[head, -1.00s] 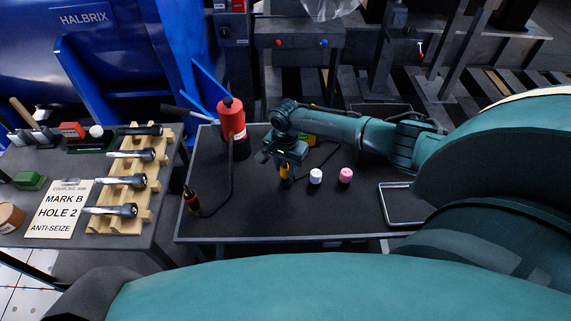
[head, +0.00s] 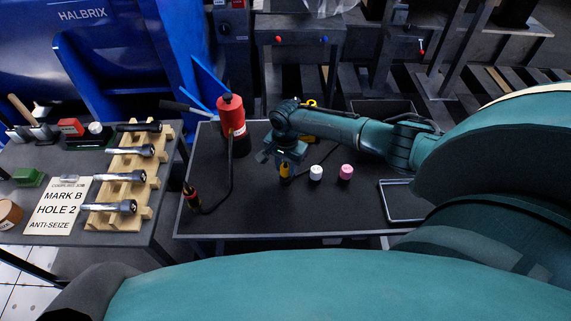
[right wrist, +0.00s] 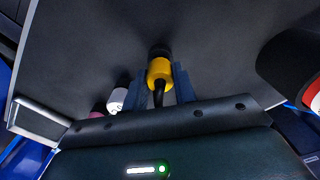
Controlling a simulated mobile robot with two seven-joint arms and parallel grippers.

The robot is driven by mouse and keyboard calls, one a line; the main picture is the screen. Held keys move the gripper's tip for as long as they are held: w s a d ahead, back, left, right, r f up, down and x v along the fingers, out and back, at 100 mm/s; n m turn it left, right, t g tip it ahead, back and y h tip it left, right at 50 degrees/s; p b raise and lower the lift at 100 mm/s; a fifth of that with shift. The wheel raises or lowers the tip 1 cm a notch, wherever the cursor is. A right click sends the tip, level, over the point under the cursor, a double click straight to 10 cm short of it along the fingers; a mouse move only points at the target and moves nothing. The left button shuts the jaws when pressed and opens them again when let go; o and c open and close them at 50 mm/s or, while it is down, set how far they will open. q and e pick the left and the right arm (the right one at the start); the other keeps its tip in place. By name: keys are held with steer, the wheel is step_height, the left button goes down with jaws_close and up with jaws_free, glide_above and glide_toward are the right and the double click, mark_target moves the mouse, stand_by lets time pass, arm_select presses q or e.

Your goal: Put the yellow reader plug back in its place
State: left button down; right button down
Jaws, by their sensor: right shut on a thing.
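The yellow plug (head: 284,170) is in my right gripper (head: 286,176), low over the dark table, left of the white and pink pieces. In the right wrist view the yellow plug (right wrist: 160,72) sits between the blue-grey fingers (right wrist: 162,88), with a black end at the table side and a black lead behind. I cannot tell whether that end touches the table or a holder. A yellow item (head: 307,138), perhaps the reader, is partly hidden behind my right arm. My left gripper is not in view.
A white-topped piece (head: 316,173) and a pink-topped piece (head: 346,172) stand just right of the gripper. A red cylinder (head: 232,118) with a black hose stands at the left. A metal-rimmed tray (head: 402,202) lies at the right.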

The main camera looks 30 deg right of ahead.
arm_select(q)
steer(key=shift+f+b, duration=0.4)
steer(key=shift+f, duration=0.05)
arm_select(e)
steer(key=shift+f, duration=0.85)
steer(key=c, duration=1)
jaws_free()
steer(key=shift+c, duration=0.2)
steer(key=shift+r, duration=0.15)
arm_select(q)
steer(key=p, duration=0.1)
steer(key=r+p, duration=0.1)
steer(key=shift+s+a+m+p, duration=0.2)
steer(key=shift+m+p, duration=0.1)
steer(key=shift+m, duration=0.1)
arm_select(e)
step_height(320, 180, up, 13)
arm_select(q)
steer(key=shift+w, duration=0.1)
